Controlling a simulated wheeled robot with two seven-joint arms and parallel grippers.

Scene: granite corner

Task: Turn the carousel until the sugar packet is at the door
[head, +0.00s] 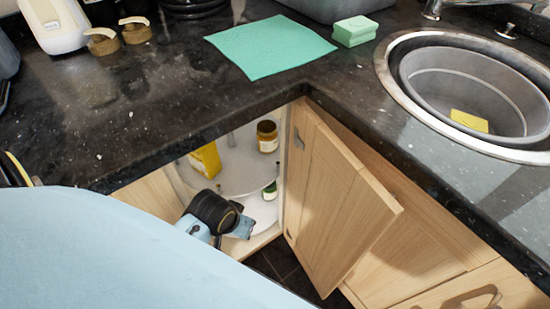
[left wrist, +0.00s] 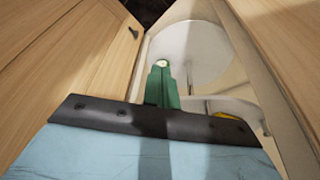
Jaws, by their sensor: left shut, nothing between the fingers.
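The carousel's upper white shelf (head: 245,178) shows through the open corner cupboard, with a lower shelf (head: 268,212) beneath it. A yellow packet (head: 205,160), perhaps the sugar packet, stands on the left of the upper shelf, partly hidden by the counter edge; its label is unreadable. A jar (head: 267,136) stands farther right. A green bottle-like item (head: 270,191) is lower down. My left gripper (head: 241,228) is shut and empty at the opening, low in front of the shelves. In the left wrist view, a shelf (left wrist: 195,50) lies beyond a green shape (left wrist: 161,85). My right gripper is out of view.
The cupboard door (head: 335,200) stands open to the right of the opening. The dark counter (head: 150,100) overhangs the cupboard. A green cloth (head: 270,47), a sponge (head: 354,31) and a sink basin (head: 475,90) are on top. My pale blue arm covers the lower left.

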